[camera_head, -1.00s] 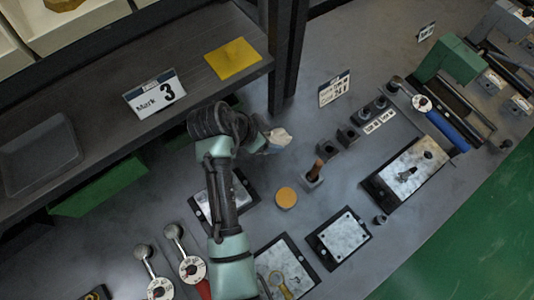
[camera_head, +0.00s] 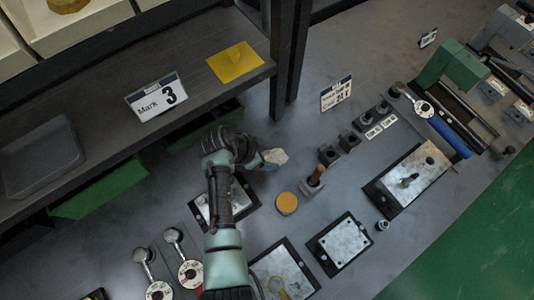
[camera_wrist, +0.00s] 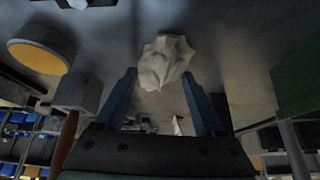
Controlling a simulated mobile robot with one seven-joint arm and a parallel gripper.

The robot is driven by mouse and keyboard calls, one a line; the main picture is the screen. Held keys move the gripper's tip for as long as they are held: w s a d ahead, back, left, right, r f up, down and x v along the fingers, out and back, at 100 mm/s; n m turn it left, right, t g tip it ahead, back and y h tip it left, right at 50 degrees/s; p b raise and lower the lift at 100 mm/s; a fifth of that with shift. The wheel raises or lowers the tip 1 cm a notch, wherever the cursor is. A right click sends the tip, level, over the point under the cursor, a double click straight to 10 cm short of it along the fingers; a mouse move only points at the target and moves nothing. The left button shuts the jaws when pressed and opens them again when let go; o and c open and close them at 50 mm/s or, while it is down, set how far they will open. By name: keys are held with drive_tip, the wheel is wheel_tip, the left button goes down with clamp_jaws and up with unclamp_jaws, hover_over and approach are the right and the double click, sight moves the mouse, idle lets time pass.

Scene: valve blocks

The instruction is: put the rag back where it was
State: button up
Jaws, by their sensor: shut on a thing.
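The rag is a crumpled whitish cloth (camera_head: 275,157). It also shows in the wrist view (camera_wrist: 163,62), at the tips of the two blue fingers. My gripper (camera_wrist: 158,78) is shut on the rag and holds it over the grey bench (camera_head: 330,215), up and left of a round orange-topped piece (camera_head: 287,203). In the head view my wrist hides most of the gripper. I cannot tell how high the rag is above the bench.
A dark shelf (camera_head: 85,150) carries a yellow square (camera_head: 236,63), a "Mark 3" sign (camera_head: 157,96) and a grey tray (camera_head: 40,157). A dark post (camera_head: 287,60) stands behind my gripper. Valve blocks (camera_head: 340,243) and a wooden-handled tool (camera_head: 317,175) are nearby.

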drive_tip(key=shift+f, duration=0.1)
drive_tip(key=o, duration=1.4)
drive_tip(key=shift+r, duration=0.25)
drive_tip(key=v, duration=1.2)
drive_tip(key=shift+a+f, duration=0.1)
